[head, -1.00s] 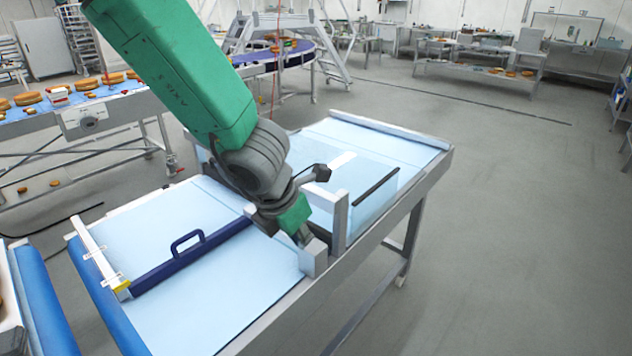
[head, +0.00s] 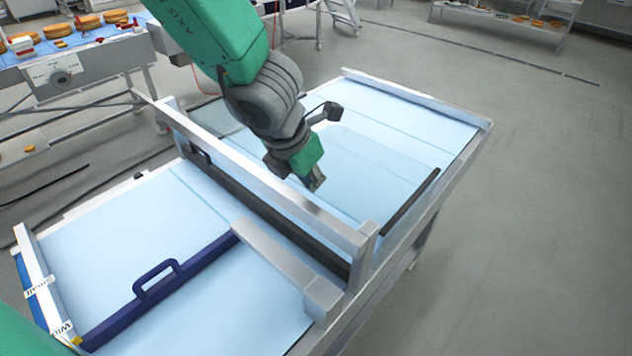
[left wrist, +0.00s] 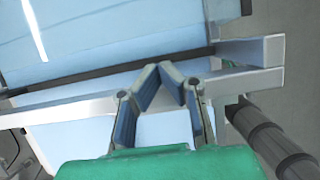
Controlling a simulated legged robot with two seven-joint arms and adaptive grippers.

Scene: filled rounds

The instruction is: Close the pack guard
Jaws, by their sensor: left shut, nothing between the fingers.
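My left gripper (head: 317,182) is shut and empty, above the pale blue table bed beyond a metal crossbar (head: 270,190). Its fingertips meet in the left wrist view (left wrist: 172,74), with the bed and metal rails below. A faint, see-through panel, which looks like the pack guard (head: 375,160), lies over the far part of the bed. A black bar (head: 410,202) runs along its right side. The panel's edges are hard to make out, and I cannot tell its exact tilt. The gripper appears apart from the black bar. My right gripper is not in view.
A blue pusher bar with a handle (head: 160,290) crosses the near bed, beside a metal block (head: 322,298). A labelled rail (head: 45,285) is at the left. A conveyor with round goods (head: 70,70) stands behind left. The floor at right is clear.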

